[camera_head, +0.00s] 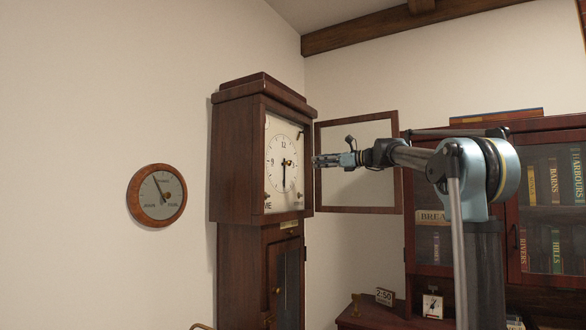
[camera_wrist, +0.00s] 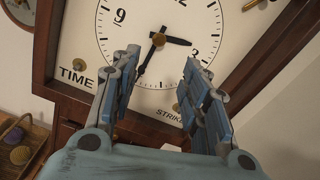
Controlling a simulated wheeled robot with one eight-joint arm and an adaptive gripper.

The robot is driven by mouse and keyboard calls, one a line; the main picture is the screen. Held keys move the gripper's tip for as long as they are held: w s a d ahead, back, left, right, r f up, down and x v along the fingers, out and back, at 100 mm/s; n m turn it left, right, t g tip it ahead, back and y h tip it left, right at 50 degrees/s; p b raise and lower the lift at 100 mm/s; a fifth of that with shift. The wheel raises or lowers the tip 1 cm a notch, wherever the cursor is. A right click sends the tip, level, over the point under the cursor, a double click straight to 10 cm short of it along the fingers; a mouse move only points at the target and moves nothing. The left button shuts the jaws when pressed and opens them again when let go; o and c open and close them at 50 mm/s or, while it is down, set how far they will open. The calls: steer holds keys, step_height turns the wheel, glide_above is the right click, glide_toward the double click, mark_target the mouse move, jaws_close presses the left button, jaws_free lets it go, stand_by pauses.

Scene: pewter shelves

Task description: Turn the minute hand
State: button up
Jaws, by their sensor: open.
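A tall dark wood clock (camera_head: 232,155) stands by the wall corner with its white dial (camera_head: 276,150) uncovered. In the wrist view the dial (camera_wrist: 110,40) looks tilted. The long black minute hand (camera_wrist: 144,62) points down, near the 6, beside my left finger. The shorter hour hand (camera_wrist: 179,41) points right, toward the 3. My gripper (camera_wrist: 161,65) is open in front of the lower dial, with no object held. In the head view my gripper (camera_head: 318,161) is just right of the dial; contact cannot be told.
The clock's framed door (camera_head: 358,210) stands open to the right, close behind my arm. Brass knobs sit by TIME (camera_wrist: 83,83) and STRIKE. A bookcase (camera_head: 512,240) is at right; a round wall gauge (camera_head: 146,210) hangs left.

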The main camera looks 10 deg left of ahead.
mark_target(290, 163)
steer(key=x, duration=1.4)
steer(key=shift+a+f, duration=0.1)
steer(key=shift+a, duration=0.05)
jaws_close()
